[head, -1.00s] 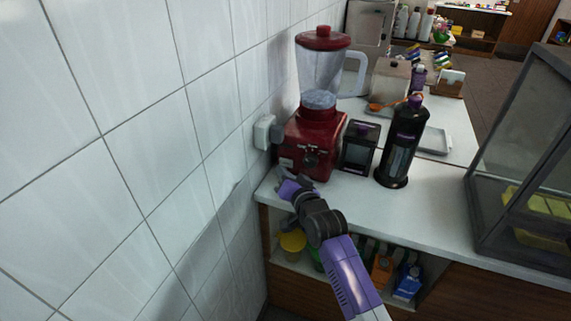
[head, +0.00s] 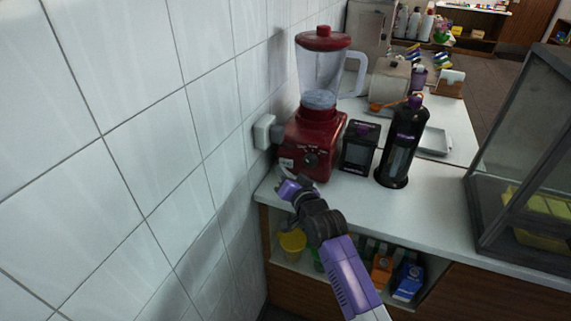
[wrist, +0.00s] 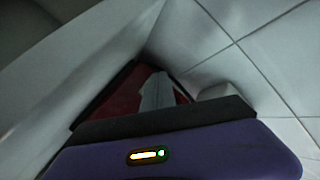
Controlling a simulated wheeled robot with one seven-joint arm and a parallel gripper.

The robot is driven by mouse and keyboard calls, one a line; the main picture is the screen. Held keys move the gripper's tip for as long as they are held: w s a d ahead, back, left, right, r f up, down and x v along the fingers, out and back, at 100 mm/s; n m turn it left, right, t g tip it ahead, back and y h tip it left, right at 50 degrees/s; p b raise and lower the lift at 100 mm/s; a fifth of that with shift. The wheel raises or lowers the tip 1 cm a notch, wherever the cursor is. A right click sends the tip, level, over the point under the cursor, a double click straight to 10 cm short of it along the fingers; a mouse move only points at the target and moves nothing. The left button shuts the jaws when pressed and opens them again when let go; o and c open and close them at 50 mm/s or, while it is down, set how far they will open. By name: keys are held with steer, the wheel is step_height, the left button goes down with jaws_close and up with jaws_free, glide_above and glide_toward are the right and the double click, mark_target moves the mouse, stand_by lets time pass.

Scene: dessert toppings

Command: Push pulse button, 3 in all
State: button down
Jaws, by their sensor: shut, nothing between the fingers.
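A red blender (head: 314,139) with a clear jug and red lid stands on the counter against the tiled wall. A dark round knob (head: 310,160) and small markings are on its front; the pulse button is too small to make out. Pale contents lie low in the jug. My gripper (head: 284,176) is at the lower left of the blender's front, close to it; I cannot tell if it touches. In the wrist view, my gripper's fingers (wrist: 158,91) are together and empty, in front of the red base (wrist: 121,97), and hide part of it.
A white wall socket (head: 264,131) is left of the blender, close to my gripper. A small black box (head: 359,147) and a tall black dispenser (head: 400,146) stand to the right. The counter (head: 430,205) in front of them is clear. A glass case (head: 525,150) stands at far right.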

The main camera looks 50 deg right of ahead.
steer(key=shift+d, duration=0.15)
stand_by(0.5)
steer(key=shift+w+d, duration=0.15)
steer(key=shift+d, duration=0.15)
steer(key=shift+w+d+b, duration=0.15)
steer(key=shift+d+b, duration=0.25)
steer(key=shift+b, duration=0.1)
stand_by(0.9)
steer(key=shift+a+r, duration=0.1)
steer(key=shift+s+a+p, duration=0.35)
steer(key=shift+a+p, duration=0.35)
steer(key=shift+p, duration=0.1)
steer(key=shift+s+a+p, duration=0.2)
steer(key=shift+a+p, duration=0.3)
steer(key=shift+p, duration=0.05)
steer(key=shift+s+a+p, duration=0.15)
steer(key=shift+a+p, duration=0.35)
steer(key=shift+s+a, duration=0.25)
steer(key=shift+a, duration=0.45)
steer(key=shift+s+a, duration=0.2)
steer(key=shift+a, duration=0.5)
stand_by(0.6)
